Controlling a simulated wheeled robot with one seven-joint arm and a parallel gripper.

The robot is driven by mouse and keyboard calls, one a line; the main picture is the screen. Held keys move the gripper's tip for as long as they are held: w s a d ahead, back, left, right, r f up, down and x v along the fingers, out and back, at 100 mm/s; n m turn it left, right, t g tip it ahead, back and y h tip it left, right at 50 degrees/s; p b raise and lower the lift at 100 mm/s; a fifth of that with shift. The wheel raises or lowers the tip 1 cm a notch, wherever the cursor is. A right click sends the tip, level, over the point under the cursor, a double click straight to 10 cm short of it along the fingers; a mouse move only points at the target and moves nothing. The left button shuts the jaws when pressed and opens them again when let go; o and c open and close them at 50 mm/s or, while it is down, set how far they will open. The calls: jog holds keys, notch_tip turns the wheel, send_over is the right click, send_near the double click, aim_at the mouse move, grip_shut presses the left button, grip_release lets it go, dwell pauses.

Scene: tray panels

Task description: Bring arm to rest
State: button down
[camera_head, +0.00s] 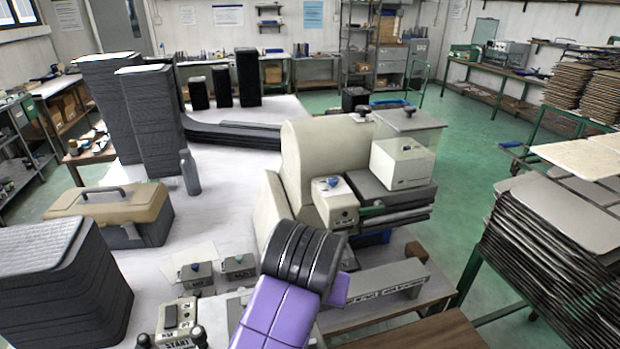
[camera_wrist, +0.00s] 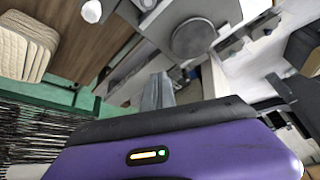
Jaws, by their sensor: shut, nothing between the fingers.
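My arm, purple with a black ribbed joint, shows at the bottom middle of the head view, bent over the front of the table. Its far end is hidden there, so my gripper does not show in that view. In the wrist view the purple housing and its dark edge fill the bottom. My gripper (camera_wrist: 158,92) shows beyond that edge as narrow grey fingers close together, with nothing held. It appears to be above the bench area, clear of contact as far as I can tell.
A cream machine (camera_head: 305,160) stands just behind my arm. A control box labelled START (camera_head: 178,322), a tan toolbox (camera_head: 110,207) and dark stacked trays (camera_head: 62,280) are to the left. Stacked panels (camera_head: 550,245) stand at the right. Green floor (camera_head: 480,150) lies open between.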

jog(key=w+d+r+t+h, duration=0.3)
jog(key=w+d+r+t, duration=0.55)
jog(key=d+r, duration=0.2)
notch_tip(320, 180, up, 6)
jog(key=s+d+n+t+y, duration=0.1)
jog(key=s+d+n+t, duration=0.15)
jog(key=n+t, duration=0.2)
jog(key=s+d+f+g+y, duration=0.1)
jog(key=s+f, duration=0.6)
jog(key=s, duration=0.7)
jog(key=s+d+f+m+g+b, duration=0.1)
jog(key=s+d+f, duration=0.2)
jog(key=s+f, duration=0.5)
jog(key=s+d+f+g+y+b, duration=0.1)
jog(key=s+f, duration=0.6)
jog(key=s, duration=1.4)
jog(key=shift+d+f+g+y, duration=0.25)
jog(key=shift+d+g+y, duration=0.05)
jog(key=shift+d, duration=0.4)
